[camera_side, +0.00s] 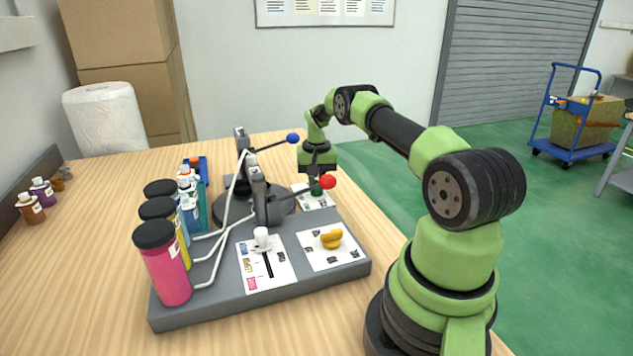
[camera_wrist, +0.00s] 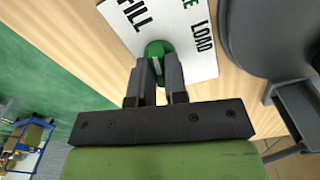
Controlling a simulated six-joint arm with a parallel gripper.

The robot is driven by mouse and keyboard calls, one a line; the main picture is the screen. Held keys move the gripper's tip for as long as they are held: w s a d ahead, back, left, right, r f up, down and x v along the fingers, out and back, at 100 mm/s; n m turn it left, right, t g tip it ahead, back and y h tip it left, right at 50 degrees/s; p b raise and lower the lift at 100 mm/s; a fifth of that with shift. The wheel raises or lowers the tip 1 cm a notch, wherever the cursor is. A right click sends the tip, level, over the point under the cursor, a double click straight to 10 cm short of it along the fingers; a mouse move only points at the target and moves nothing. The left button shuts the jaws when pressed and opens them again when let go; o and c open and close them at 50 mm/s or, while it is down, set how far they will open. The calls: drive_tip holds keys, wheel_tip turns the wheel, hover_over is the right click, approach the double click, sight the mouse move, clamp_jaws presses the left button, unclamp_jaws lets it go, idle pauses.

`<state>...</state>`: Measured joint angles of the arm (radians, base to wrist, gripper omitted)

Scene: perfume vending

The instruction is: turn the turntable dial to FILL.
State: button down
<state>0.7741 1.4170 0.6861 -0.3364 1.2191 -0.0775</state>
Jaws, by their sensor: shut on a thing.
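The green turntable dial (camera_wrist: 158,47) sits on a white label plate (camera_wrist: 203,66) in the wrist view. FILL is printed at the plate's upper left and LOAD on the right. A green word between them is cut off at the top edge. My gripper (camera_wrist: 160,66) is shut on the dial, one finger on each side, and hides much of it. I cannot tell which word the dial points to. In the side view my gripper (camera_side: 318,176) points down over the dial (camera_side: 317,189) at the far right of the grey base.
The dark turntable (camera_side: 232,208) stands left of the dial, with a red-knobbed lever (camera_side: 328,182) and a blue-knobbed lever (camera_side: 293,138) close to my gripper. A yellow knob (camera_side: 331,239), a white-handled slider (camera_side: 261,236) and several coloured bottles (camera_side: 165,265) are nearer the camera.

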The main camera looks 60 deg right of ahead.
drive_tip(key=c, duration=1.1)
unclamp_jaws()
drive_tip(key=shift+c, duration=0.2)
wheel_tip(320, 180, up, 10)
